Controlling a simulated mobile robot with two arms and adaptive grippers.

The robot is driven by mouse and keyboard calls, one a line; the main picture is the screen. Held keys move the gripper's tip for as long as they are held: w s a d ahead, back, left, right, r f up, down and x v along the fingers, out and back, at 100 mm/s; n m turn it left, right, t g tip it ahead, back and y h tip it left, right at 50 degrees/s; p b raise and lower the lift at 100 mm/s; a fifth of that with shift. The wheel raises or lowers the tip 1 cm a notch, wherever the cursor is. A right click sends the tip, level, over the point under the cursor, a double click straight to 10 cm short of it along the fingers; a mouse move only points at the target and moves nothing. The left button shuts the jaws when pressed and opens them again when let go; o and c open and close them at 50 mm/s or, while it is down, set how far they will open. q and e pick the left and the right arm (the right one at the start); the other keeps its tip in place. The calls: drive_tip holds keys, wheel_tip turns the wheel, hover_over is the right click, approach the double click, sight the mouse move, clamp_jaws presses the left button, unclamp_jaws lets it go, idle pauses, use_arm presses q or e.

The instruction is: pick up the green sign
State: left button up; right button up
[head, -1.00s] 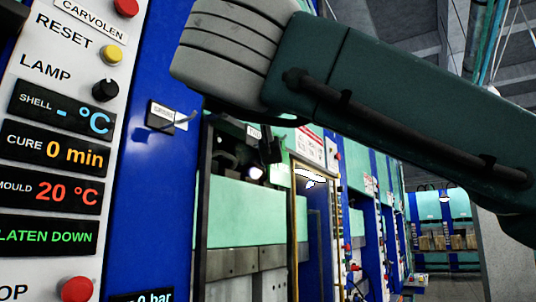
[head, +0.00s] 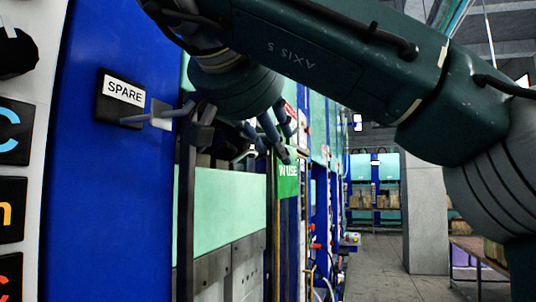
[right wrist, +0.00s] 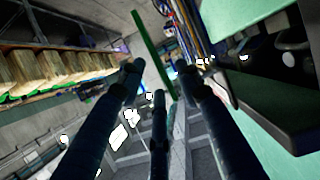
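The green sign (head: 288,180), with white "IN USE" lettering, shows upright in the head view just below and right of my right gripper's fingers. In the right wrist view the green sign (right wrist: 151,45) is a thin, edge-on plate between the fingers, with gaps visible to the two upper fingertips. My right gripper (head: 265,135) has its fingers spread. The same right gripper (right wrist: 160,78) shows three separated fingers in the wrist view. What supports the sign is hidden. My left gripper is not in view.
A blue press panel stands close on the left, with a "SPARE" plate (head: 122,93) and a protruding hook (head: 165,115). Light green press panels (head: 235,200) stand beyond it. A grey pillar (head: 424,215) and a table (head: 485,255) are on the right. The aisle floor (head: 385,265) is clear.

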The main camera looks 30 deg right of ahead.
sight(288, 171)
drive_tip(key=p+x, duration=0.1)
drive_tip(key=x, duration=0.2)
drive_tip(key=p+x, duration=0.1)
drive_tip(key=x, duration=0.3)
drive_tip(key=shift+s+d+f, duration=0.1)
drive_tip(key=shift+d, duration=0.25)
drive_tip(key=shift+d+f, duration=0.1)
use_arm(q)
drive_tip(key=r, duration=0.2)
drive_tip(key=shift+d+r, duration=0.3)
use_arm(e)
drive_tip(key=shift+s+a, duration=0.1)
drive_tip(key=shift+a, duration=0.15)
drive_tip(key=c, duration=0.7)
drive_tip(key=shift+d, duration=0.1)
clamp_jaws()
